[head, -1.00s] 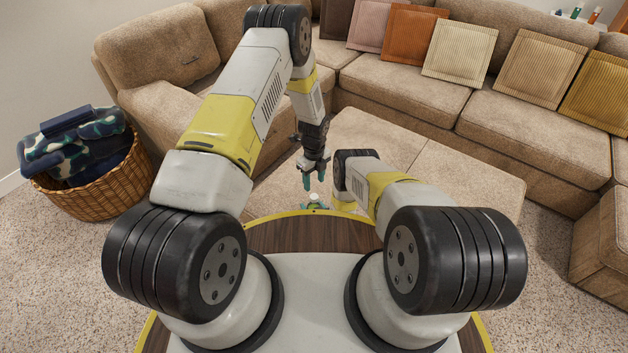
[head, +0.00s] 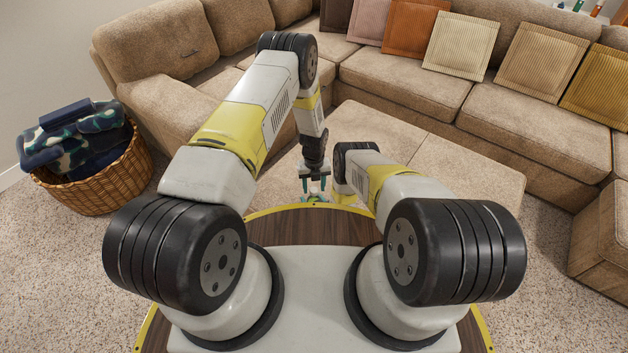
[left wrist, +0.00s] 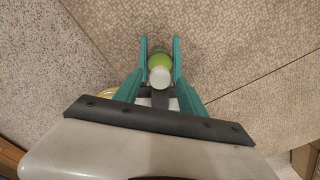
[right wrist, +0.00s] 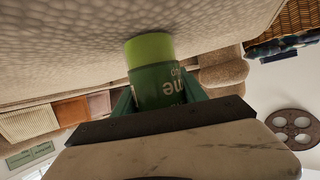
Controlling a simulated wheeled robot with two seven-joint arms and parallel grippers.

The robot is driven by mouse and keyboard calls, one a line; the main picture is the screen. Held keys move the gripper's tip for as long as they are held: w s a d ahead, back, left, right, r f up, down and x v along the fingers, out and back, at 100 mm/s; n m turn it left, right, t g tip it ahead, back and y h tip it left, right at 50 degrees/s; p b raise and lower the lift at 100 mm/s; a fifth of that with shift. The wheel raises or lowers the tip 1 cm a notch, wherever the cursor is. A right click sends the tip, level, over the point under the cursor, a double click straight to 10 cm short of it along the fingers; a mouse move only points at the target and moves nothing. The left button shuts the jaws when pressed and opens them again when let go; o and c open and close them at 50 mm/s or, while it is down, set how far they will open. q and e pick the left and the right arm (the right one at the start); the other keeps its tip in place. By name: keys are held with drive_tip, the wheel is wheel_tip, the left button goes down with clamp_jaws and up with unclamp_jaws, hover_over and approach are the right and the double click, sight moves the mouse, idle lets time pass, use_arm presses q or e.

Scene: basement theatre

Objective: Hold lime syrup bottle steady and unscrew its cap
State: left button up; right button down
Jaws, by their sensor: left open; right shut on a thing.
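The lime syrup bottle shows in the right wrist view (right wrist: 157,90) as a dark green body with pale lettering and a light green end. My right gripper (right wrist: 158,97) is shut on its body; its fingers lie on both sides. In the left wrist view the white cap (left wrist: 160,76) faces the camera, with light green of the bottle (left wrist: 160,60) beyond it. My left gripper (left wrist: 160,43) is open, one teal finger on each side of the cap, without clear contact. In the head view the left gripper (head: 314,186) points down over the bottle, mostly hidden; my right arm hides the right gripper.
A beige ottoman (head: 440,165) lies just beyond the bottle. A sectional sofa (head: 400,85) with several cushions runs behind it. A wicker basket with blankets (head: 105,185) stands on the carpet at left.

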use_arm(q)
drive_tip(key=shift+f, duration=0.35)
clamp_jaws()
